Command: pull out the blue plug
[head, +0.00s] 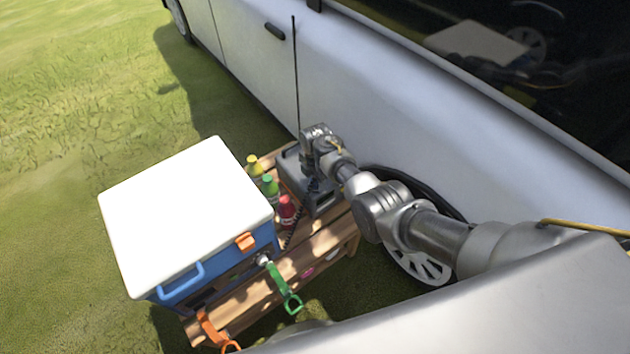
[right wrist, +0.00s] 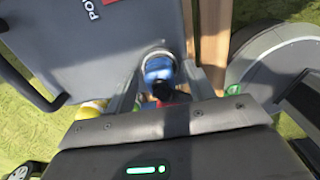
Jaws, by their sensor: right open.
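The blue plug (right wrist: 159,70) sits at the edge of a grey box in the right wrist view. Its round blue body lies between the two fingers of my right gripper, which are open on either side of it. In the head view my right gripper (head: 310,168) points down at the grey power box (head: 323,204) on the wooden bench. The plug is mostly hidden there by the gripper. The box's grey face with part of its lettering also shows in the right wrist view (right wrist: 95,55). My left gripper is out of view.
A blue cooler with a white lid (head: 190,205) stands on the bench (head: 325,240), left of the box. Bottles with yellow, green (head: 270,187) and red caps stand between them. A white vehicle (head: 400,110) is close behind the box. Green (head: 278,282) and orange tools hang at the front.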

